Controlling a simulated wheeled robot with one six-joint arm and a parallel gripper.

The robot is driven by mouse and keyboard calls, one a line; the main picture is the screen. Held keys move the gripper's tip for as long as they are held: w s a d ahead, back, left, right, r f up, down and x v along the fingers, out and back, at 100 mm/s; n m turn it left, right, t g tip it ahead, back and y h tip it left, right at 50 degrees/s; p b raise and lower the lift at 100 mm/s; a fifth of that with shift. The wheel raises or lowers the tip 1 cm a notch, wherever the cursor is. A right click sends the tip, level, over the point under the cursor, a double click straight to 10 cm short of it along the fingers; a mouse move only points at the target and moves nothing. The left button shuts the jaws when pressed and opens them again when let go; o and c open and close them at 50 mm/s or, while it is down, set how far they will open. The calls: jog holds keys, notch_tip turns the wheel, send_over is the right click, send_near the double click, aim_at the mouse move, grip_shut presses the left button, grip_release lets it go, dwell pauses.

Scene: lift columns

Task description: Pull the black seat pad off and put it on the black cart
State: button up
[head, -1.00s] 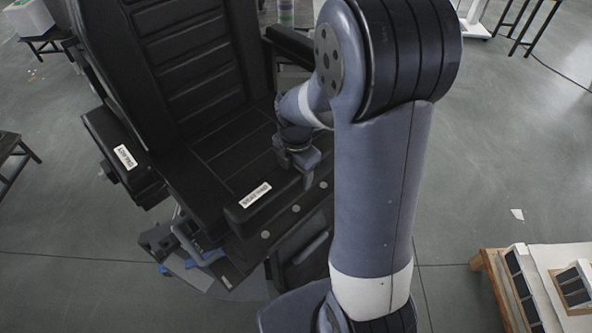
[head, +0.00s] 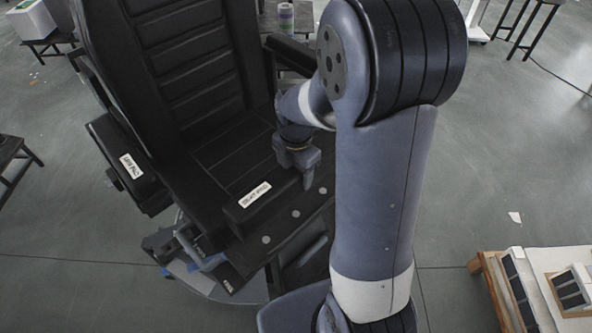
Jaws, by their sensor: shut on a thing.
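The black seat pad (head: 235,166) lies on the seat of a large black chair (head: 182,60). Its front edge has a white label (head: 255,195), whose text is too small to read. My gripper (head: 306,184) is at the right front corner of the pad, shut on its edge. The fingertips are small and dark against the pad, so the exact hold is hard to see. The right side of the seat is partly hidden behind my arm. I cannot make out a black cart with certainty.
The left armrest (head: 130,168) stands beside the seat. A dark front ledge with round grey dots (head: 295,213) lies below the pad. A wooden pallet (head: 490,288) with white and black panels stands at the lower right. Open grey floor (head: 490,180) lies right of my arm.

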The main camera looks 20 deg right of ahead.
jog(key=shift+r+p, duration=1.3)
jog(key=shift+r, duration=0.55)
